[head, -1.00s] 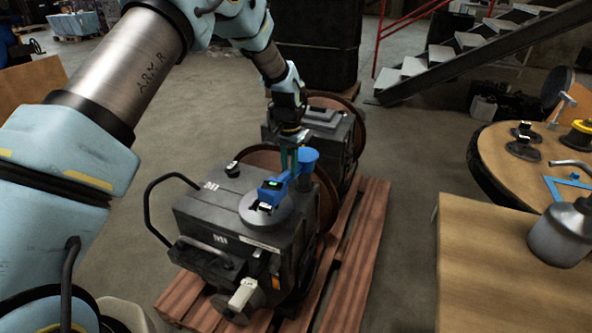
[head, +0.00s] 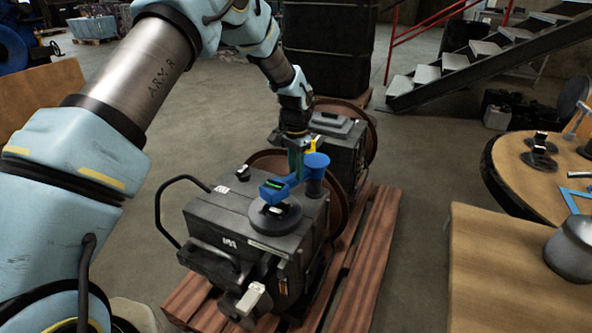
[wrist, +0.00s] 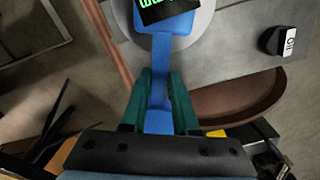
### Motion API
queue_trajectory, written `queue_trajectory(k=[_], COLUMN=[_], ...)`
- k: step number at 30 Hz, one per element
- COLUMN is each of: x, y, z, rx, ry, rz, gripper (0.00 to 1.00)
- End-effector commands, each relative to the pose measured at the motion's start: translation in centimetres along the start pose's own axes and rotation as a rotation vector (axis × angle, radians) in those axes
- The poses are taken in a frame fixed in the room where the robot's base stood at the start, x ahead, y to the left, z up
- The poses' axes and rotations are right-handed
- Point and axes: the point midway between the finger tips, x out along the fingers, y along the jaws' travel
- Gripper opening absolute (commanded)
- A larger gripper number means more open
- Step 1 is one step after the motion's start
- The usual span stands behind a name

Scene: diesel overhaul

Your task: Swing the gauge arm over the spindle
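The blue gauge arm (head: 294,184) reaches from a round blue post (head: 316,172) on top of the dark machine to a gauge head with a green display (head: 274,187). The round grey disc that I take for the spindle (head: 285,221) is on the machine top. The head overhangs its rear part in the head view. The contact faces are hidden.
The machine (head: 225,222) stands on a reddish wooden pallet (head: 365,255), with a second machine (head: 345,128) behind it. A black hose handle (head: 160,210) rises at its left. A wooden table (head: 500,265) stands right, with floor between.

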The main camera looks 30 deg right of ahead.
Motion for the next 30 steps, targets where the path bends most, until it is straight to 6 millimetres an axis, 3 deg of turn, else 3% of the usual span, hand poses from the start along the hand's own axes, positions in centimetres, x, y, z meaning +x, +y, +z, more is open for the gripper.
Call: queue_trajectory(k=[1,7,17,20,30], x=[-0.1,-0.1,-0.4,-1.6,-8.1], y=[-0.2,-0.1,0.0,-0.1,-0.1], z=[0.0,0.0,0.0,-0.1,-0.1], rx=[-0.002,-0.002,-0.002,-0.003,-0.002], ry=[0.002,0.001,0.001,0.002,0.004], rz=[-0.003,-0.001,0.0,-0.001,-0.002], gripper=[0.33,0.55,0.55,0.55,0.55])
